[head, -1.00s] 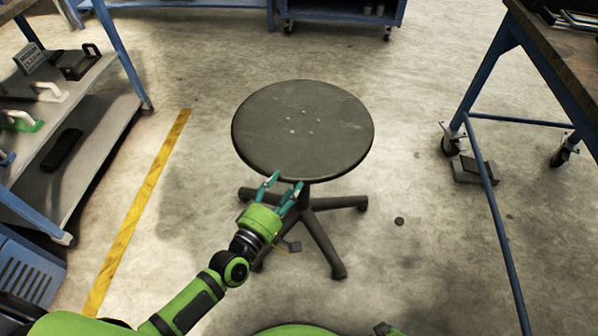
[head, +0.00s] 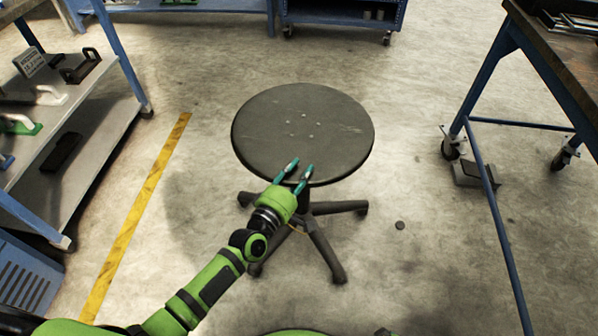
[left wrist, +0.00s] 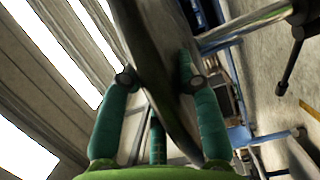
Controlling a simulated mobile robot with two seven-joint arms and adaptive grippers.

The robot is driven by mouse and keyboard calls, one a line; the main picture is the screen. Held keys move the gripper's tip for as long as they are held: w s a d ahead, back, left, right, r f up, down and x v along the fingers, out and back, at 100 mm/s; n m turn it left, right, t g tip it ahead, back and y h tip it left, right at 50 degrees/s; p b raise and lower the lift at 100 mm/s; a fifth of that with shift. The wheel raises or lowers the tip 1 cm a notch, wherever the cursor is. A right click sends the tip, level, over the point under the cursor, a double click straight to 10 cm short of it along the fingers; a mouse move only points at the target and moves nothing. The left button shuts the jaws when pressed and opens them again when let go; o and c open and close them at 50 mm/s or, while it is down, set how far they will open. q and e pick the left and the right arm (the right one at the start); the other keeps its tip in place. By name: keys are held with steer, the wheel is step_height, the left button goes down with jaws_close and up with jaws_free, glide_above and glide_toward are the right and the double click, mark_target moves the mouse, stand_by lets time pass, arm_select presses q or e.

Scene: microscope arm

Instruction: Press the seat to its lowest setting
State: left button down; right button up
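The round dark seat (head: 303,125) of a stool is in the middle of the head view, on a column above a star-shaped base (head: 325,255). My left gripper (head: 299,168) is at the seat's near edge, its fingers spread apart and overlapping the rim in the picture. In the left wrist view the seat (left wrist: 150,50) runs edge-on between the fingers of the left gripper (left wrist: 157,70). Whether the fingers touch it is unclear. The seat's metal column (left wrist: 245,25) shows there too. The near part of the column is hidden by my arm in the head view. My right gripper does not show.
A blue-framed shelf (head: 95,120) stands at the left and a blue-legged table (head: 478,85) at the right. A yellow floor stripe (head: 140,215) runs left of the stool. Floor around the stool is mostly clear.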

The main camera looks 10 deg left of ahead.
arm_select(q)
steer(key=shift+f+b, duration=0.65)
step_height(320, 180, down, 10)
steer(key=b, duration=0.8)
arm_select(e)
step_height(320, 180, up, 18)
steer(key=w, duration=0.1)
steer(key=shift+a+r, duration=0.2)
arm_select(q)
steer(key=shift+s+r, duration=0.1)
steer(key=shift+r, duration=0.05)
steer(key=c, duration=0.9)
jaws_free()
